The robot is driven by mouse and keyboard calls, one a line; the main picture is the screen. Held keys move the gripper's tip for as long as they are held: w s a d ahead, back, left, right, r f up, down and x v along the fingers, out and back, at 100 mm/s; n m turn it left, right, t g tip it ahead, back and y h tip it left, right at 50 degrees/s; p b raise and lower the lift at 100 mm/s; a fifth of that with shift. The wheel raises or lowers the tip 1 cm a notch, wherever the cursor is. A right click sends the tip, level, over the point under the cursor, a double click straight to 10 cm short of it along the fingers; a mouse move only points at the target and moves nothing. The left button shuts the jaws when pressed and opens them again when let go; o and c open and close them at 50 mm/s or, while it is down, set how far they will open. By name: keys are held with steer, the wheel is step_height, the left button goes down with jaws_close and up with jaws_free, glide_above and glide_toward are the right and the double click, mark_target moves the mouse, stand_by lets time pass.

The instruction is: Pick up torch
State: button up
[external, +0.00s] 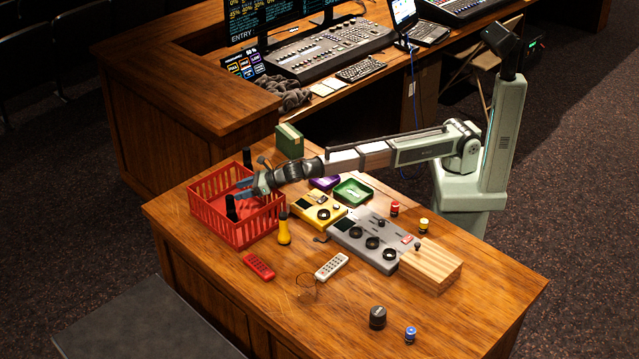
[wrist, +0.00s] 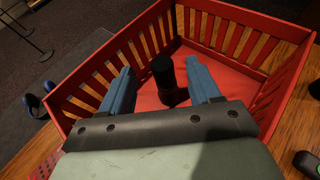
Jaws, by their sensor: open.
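A black, torch-like cylinder (external: 231,208) stands roughly upright inside the red basket (external: 262,229). It also shows in the wrist view (wrist: 163,72), against the basket's red floor. My gripper (external: 244,188) is over the basket, with its blue fingers apart. In the wrist view my gripper (wrist: 160,75) has one finger on each side of the black cylinder, with visible gaps and no clear contact. A yellow torch-like object with a dark top (external: 284,231) stands on the desk just outside the basket. I cannot tell for certain which of the two is the torch.
The basket's slatted walls surround the fingers. Right of it are a yellow control box (external: 319,211), a green tray (external: 353,192), a grey control box (external: 370,241) and a wooden block (external: 431,270). A red remote (external: 259,266) and a white remote (external: 331,266) lie in front.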

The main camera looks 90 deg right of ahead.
step_height(320, 180, up, 9)
steer(key=m+t+h, duration=0.2)
steer(key=m+h, duration=0.4)
steer(key=h, duration=0.4)
glide_above(284, 229)
steer(key=s+d+v, duration=0.1)
steer(key=v, duration=0.4)
step_height(284, 229, down, 12)
steer(key=w, duration=0.1)
steer(key=shift+x, duration=3.6)
steer(key=shift+s+d, duration=0.1)
steer(key=shift+c, duration=0.4)
jaws_close()
